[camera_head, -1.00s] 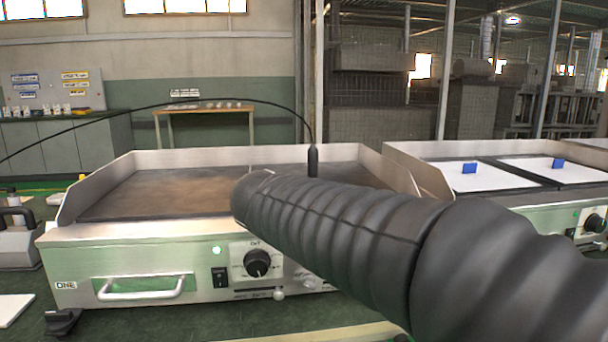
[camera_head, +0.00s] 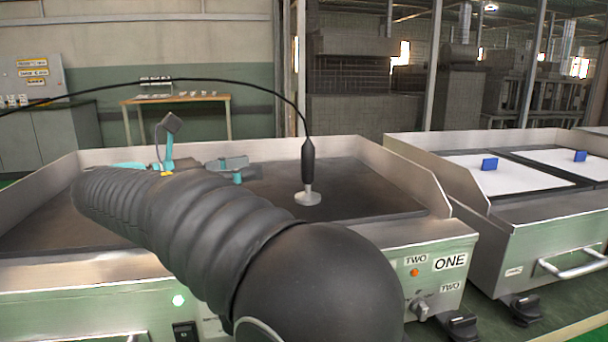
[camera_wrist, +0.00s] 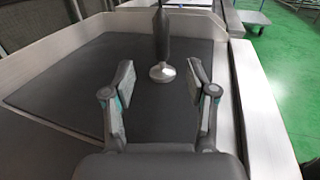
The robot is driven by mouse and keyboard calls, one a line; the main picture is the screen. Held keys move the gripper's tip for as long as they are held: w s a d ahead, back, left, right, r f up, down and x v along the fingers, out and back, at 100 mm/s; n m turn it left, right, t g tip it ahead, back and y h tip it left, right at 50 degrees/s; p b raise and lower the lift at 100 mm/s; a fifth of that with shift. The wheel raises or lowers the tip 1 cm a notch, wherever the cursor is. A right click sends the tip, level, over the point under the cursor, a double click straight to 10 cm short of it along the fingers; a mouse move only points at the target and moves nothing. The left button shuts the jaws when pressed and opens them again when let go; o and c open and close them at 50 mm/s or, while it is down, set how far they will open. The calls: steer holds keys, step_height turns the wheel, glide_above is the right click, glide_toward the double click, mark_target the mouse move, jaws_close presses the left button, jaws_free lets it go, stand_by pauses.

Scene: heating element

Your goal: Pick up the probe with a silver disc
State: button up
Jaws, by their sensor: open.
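The probe (camera_head: 308,160) has a black handle, a silver disc (camera_head: 307,198) at its foot and a black cable from its top. It stands upright on the dark griddle plate (camera_head: 365,195), right of centre. In the wrist view the probe (camera_wrist: 161,40) stands beyond the fingertips, its disc (camera_wrist: 162,73) lined up with the gap between them. My gripper (camera_head: 203,145) is left of the probe in the head view, partly behind my arm. In the wrist view my gripper (camera_wrist: 160,75) is open and empty, with a finger on either side of the gap.
Raised metal walls (camera_head: 405,180) edge the griddle. A second griddle (camera_head: 530,220) with white plates and blue blocks stands to the right. A table (camera_head: 175,100) is far behind. The griddle plate around the probe is clear.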

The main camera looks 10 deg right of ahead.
mark_target(302, 160)
steer(key=b+x, duration=0.2)
steer(key=x, duration=1.1)
steer(key=shift+d+f, duration=0.1)
steer(key=shift+f, duration=0.05)
steer(key=shift+s, duration=0.1)
jaws_close()
